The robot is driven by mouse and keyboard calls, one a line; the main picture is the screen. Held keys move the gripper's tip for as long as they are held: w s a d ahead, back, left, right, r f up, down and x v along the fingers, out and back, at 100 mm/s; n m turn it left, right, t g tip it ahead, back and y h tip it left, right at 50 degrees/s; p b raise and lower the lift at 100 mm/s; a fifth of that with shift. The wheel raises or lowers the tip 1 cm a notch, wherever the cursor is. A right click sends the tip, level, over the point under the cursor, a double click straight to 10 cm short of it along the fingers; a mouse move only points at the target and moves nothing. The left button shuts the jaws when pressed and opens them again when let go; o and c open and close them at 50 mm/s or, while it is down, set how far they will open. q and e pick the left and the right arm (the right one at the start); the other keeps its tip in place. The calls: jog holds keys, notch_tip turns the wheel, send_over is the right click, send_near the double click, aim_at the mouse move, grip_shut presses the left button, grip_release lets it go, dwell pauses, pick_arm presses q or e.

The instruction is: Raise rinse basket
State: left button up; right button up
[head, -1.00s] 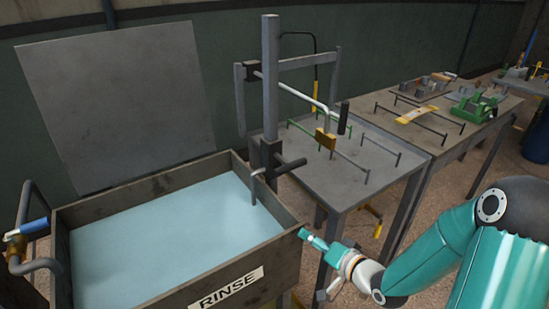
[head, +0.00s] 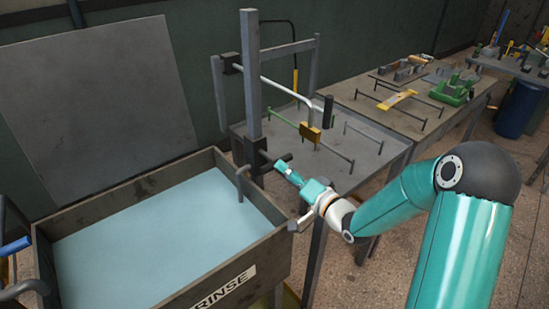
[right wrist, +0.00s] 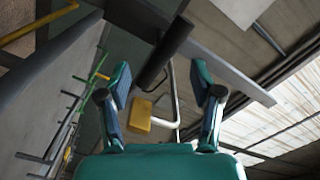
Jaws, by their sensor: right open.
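The rinse tank (head: 105,180) is an open metal box with a RINSE label, filled with pale blue water (head: 160,220). A grey post (head: 250,85) rises at its back right corner. A dark carriage on the post has a hook (head: 240,182) reaching into the tank and a short dark bar handle (head: 268,160) pointing right. No basket shows in or above the water. My right gripper (head: 282,167) is open and empty, close to the handle's end. In the right wrist view a dark cylinder (right wrist: 163,52) lies ahead between the spread fingers (right wrist: 164,88). My left gripper is out of view.
A white bent lever (head: 290,92) with a dark grip (head: 327,112) and yellow block (head: 309,132) hangs over a grey side table (head: 345,175) with thin rails. A wooden bench (head: 400,117) stands behind. A blue-handled pipe (head: 15,247) is at the tank's left.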

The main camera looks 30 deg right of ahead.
aim_at(275, 160)
jog(key=w, duration=0.4)
jog(key=w+p, duration=0.1)
jog(key=shift+w+a, duration=0.25)
jog(key=shift+w, duration=0.15)
jog(key=shift+c, duration=0.2)
grip_shut()
